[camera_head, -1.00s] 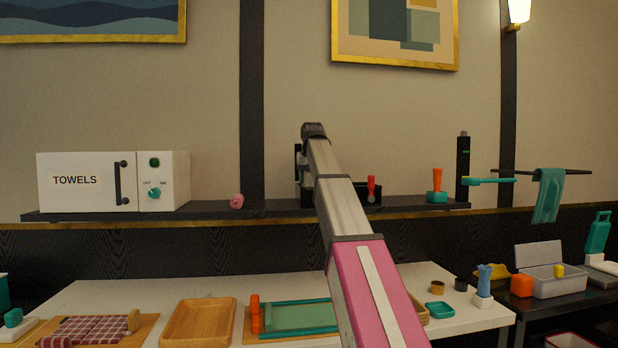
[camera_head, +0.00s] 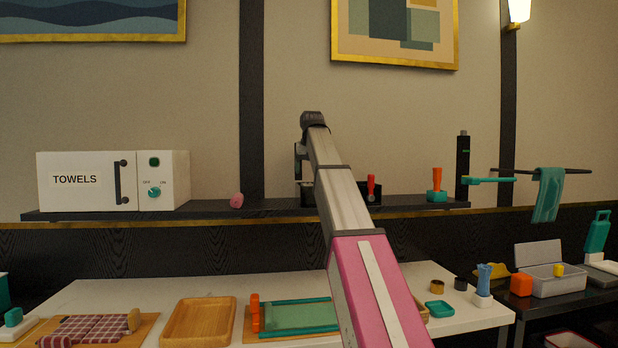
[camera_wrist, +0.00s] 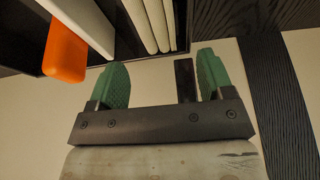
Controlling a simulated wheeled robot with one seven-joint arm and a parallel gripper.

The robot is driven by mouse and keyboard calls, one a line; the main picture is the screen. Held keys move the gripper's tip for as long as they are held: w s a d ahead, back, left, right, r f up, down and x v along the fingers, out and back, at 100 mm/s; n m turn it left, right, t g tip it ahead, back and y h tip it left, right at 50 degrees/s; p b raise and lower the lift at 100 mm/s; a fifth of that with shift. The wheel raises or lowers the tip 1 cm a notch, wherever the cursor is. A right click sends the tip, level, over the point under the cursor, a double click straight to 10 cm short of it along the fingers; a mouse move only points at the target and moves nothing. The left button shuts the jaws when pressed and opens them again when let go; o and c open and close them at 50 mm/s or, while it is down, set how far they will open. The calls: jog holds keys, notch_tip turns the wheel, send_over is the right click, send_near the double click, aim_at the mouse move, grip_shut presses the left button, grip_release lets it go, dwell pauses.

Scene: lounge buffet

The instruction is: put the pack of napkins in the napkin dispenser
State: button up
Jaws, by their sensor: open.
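In the wrist view my gripper (camera_wrist: 163,70) is open, with its two green fingers apart. No held object shows, though a short dark bar (camera_wrist: 185,80) is seen between them, close to the right finger. Beyond the fingers a dark compartment holds several pale upright slabs (camera_wrist: 150,20), a wider white slab (camera_wrist: 80,22) and an orange block (camera_wrist: 65,48). I cannot tell whether the pale slabs are the napkins. In the head view a black holder (camera_head: 305,190) on the wall shelf is mostly behind my arm; I cannot tell if it is the dispenser.
The wall shelf (camera_head: 270,208) carries a white towel cabinet (camera_head: 90,182), a pink object (camera_head: 237,201), a red-handled tool (camera_head: 371,187) and an orange-handled tool (camera_head: 437,184). Below, the white table (camera_head: 120,292) holds a wooden tray (camera_head: 198,322) and a green tray (camera_head: 297,315).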

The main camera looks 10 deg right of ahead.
jog(key=v, duration=0.9)
jog(key=shift+d+r, duration=0.15)
jog(key=shift+s, duration=0.1)
